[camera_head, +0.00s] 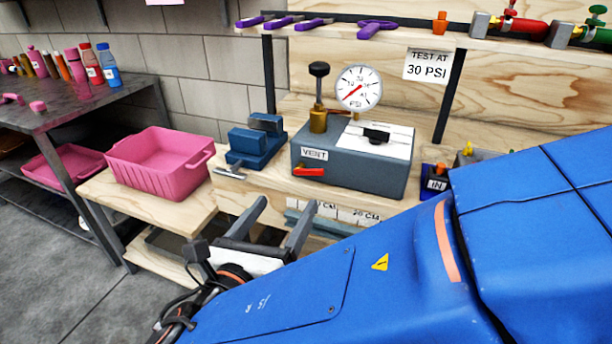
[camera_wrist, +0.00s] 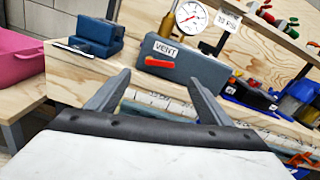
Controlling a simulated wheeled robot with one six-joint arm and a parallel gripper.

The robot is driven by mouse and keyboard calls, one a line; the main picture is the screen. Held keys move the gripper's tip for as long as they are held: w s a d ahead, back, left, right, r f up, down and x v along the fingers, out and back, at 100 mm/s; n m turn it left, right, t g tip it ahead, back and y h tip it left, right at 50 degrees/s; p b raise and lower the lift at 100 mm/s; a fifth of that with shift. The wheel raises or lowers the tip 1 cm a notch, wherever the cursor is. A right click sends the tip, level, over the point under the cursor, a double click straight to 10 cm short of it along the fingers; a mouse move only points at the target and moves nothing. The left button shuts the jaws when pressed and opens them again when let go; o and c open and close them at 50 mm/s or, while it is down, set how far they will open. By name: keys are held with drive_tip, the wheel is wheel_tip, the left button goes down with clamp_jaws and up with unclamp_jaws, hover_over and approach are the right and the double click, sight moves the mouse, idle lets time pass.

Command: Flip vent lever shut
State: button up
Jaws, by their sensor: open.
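The red vent lever (camera_head: 309,172) lies roughly horizontal on the front face of the grey test box (camera_head: 350,178), just below the VENT label (camera_head: 315,154). In the wrist view the lever (camera_wrist: 159,63) shows below the VENT label, tilted with the picture. A round pressure gauge (camera_head: 359,88) stands on the box, with a brass fitting and black knob (camera_head: 318,95) beside it. My gripper (camera_head: 280,215) is open and empty, in front of and below the box, apart from the lever. In the wrist view the lever is ahead, beyond the space between the two fingers (camera_wrist: 150,88).
A blue vise (camera_head: 256,142) sits left of the box on the wooden bench. A pink bin (camera_head: 160,162) stands further left on a lower wooden surface. A shelf with purple tools (camera_head: 315,25) and valves hangs above. A blue IN block (camera_head: 436,182) is at the right.

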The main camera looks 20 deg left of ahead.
sight(308, 172)
drive_tip(key=w, duration=0.7)
drive_tip(key=w+d, duration=0.1)
drive_tip(key=w, duration=0.2)
drive_tip(key=shift+w, duration=0.4)
drive_tip(key=c, duration=1)
